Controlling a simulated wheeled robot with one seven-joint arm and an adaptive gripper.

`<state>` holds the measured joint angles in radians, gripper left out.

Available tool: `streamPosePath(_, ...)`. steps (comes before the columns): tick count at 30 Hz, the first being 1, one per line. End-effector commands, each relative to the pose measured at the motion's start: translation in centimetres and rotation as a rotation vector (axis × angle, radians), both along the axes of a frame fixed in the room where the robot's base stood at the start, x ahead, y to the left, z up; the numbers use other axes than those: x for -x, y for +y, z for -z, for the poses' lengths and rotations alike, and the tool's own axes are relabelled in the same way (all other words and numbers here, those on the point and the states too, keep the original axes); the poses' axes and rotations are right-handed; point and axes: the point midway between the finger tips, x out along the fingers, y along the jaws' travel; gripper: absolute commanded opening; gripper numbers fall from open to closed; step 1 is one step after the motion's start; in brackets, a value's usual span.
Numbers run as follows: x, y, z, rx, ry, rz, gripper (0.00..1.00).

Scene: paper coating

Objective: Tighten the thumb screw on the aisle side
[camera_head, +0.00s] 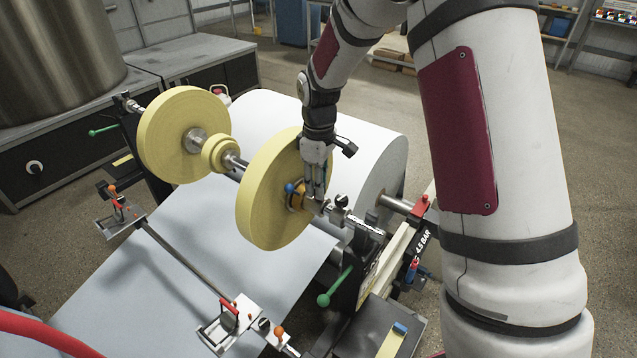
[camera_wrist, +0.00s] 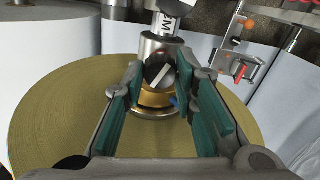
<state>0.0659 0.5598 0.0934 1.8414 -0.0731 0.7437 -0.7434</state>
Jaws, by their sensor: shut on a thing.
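The thumb screw (camera_wrist: 160,72) is a dark round knob with a pale bar across its face. It sits on a steel collar (camera_wrist: 152,46) with a gold ring (camera_wrist: 154,98) against the near yellow roll. My gripper (camera_wrist: 160,75) is shut on the thumb screw, one green-padded finger on each side. In the head view my gripper (camera_head: 316,190) reaches down to the shaft beside the near yellow roll (camera_head: 268,205). The fingers hide the thumb screw there. The gold ring also shows in the head view (camera_head: 297,199), with a blue spot beside it.
A second yellow roll (camera_head: 168,135) sits farther along the shaft. A large white paper roll (camera_head: 365,130) lies behind, and the pale web (camera_head: 170,250) runs below. Green-knobbed levers (camera_head: 323,300) and a rail with red-handled clamps (camera_head: 228,318) stand nearby.

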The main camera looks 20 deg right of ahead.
Motion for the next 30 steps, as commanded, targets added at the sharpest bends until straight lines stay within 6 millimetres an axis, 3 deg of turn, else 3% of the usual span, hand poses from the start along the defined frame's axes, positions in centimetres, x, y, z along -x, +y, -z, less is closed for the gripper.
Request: streamPosePath(30, -0.06, 0.0, -0.02, 0.0, -0.001, 0.952, 0.0)
